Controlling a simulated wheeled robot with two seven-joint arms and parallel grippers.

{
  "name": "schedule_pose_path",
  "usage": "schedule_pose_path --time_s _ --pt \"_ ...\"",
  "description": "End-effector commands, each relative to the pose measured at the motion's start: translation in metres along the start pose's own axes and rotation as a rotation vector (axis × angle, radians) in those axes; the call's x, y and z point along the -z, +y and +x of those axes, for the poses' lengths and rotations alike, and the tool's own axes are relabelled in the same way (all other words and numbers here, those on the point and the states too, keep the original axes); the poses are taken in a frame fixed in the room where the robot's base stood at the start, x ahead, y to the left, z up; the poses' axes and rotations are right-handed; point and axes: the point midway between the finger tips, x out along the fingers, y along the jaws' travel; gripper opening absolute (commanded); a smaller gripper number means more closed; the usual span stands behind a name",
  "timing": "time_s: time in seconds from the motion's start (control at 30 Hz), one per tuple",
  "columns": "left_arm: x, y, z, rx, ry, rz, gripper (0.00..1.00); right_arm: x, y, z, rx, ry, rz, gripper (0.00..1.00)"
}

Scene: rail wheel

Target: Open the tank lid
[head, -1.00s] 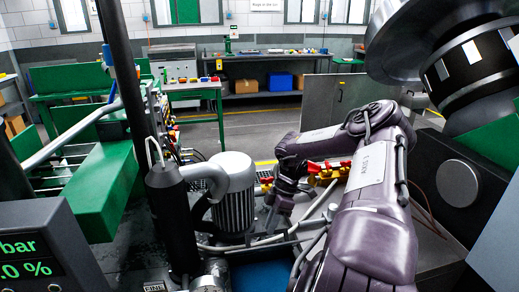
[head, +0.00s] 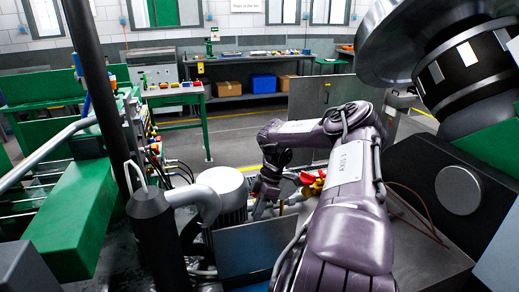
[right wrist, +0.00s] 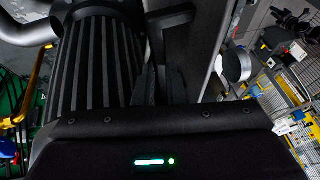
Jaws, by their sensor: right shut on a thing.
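The tank lid looks like a flat grey panel (head: 243,246) in the lower middle of the head view, standing steeply tilted beside the ribbed motor. Its lower edge is hard to make out. My right gripper (head: 262,206) is at the top of this panel, near its right part. In the right wrist view my right gripper (right wrist: 160,84) is shut on a dark handle (right wrist: 172,45), with a grey panel (right wrist: 211,55) just to its right. The grip itself is partly hidden by the wrist housing. My left gripper is not in view.
A ribbed motor with a pale cap (head: 222,187) stands close to the left of my right gripper. Red and yellow valve parts (head: 313,182) are just right of it. A black post (head: 152,225) and green beam (head: 85,215) stand left. A workbench (head: 245,90) is far behind.

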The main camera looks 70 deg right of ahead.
Motion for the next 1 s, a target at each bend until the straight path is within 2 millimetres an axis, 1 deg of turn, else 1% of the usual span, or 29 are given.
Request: schedule_pose_path --time_s 0.03,0.3,0.33,0.5,0.87,0.97,1.0 --pt "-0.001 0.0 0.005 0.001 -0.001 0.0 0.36 -0.014 -0.011 0.029 0.043 -0.019 0.01 0.0" --pt "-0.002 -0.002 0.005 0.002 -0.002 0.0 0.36 -0.014 -0.011 0.028 0.043 -0.019 0.01 0.0" --pt "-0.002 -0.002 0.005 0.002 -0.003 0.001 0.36 -0.014 -0.011 0.028 0.043 -0.019 0.01 0.13" --pt "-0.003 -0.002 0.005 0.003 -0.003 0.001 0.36 -0.014 -0.011 0.028 0.044 -0.019 0.011 0.35" --pt "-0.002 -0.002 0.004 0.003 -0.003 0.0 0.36 -0.013 -0.011 0.027 0.041 -0.018 0.006 0.35" --pt "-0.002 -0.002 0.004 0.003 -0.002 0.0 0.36 -0.012 -0.011 0.019 0.037 -0.017 0.003 0.35" --pt "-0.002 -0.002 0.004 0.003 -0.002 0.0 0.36 -0.011 -0.011 0.014 0.033 -0.017 0.002 0.35"
